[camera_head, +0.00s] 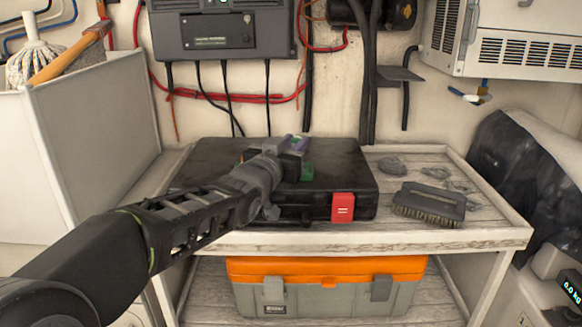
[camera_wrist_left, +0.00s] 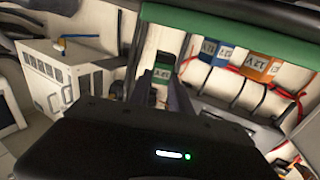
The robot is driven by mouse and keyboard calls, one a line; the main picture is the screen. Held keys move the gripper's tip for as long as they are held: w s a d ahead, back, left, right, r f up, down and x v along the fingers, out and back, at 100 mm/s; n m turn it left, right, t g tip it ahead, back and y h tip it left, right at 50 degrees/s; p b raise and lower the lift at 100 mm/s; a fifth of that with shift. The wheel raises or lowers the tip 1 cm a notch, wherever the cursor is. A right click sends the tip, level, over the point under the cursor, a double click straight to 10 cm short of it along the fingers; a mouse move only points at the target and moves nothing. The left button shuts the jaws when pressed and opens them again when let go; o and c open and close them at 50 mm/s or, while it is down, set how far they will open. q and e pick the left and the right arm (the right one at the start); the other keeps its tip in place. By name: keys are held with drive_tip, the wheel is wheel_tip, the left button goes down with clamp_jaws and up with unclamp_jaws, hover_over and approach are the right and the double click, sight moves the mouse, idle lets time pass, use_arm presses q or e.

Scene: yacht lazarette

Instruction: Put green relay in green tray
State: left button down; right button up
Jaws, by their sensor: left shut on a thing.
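My left gripper (camera_head: 286,152) reaches over the black case on the shelf. In the left wrist view its fingers (camera_wrist_left: 165,82) are closed on the small green relay (camera_wrist_left: 162,72), which has a pale label. A wide green band (camera_wrist_left: 225,32), which looks like the green tray's edge, crosses the top of the wrist view near the fingertips. The arm hides much of the case top. My right gripper is not in view.
A blue relay (camera_wrist_left: 212,52) and an orange relay (camera_wrist_left: 262,67) show in the wrist view. A red labelled piece (camera_head: 343,207) is at the front of the black case (camera_head: 345,165). A brush (camera_head: 430,203) lies on the right of the shelf. An orange-lidded toolbox (camera_head: 330,268) is below.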

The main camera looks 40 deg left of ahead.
use_arm(q)
drive_tip(key=shift+f, duration=0.4)
drive_tip(key=shift+f, duration=1.9)
drive_tip(key=shift+b, duration=0.3)
drive_tip(key=shift+f, duration=0.15)
drive_tip(key=c, duration=1.2)
unclamp_jaws()
drive_tip(key=shift+r, duration=0.3)
drive_tip(key=v, duration=1.2)
drive_tip(key=shift+f, duration=0.15)
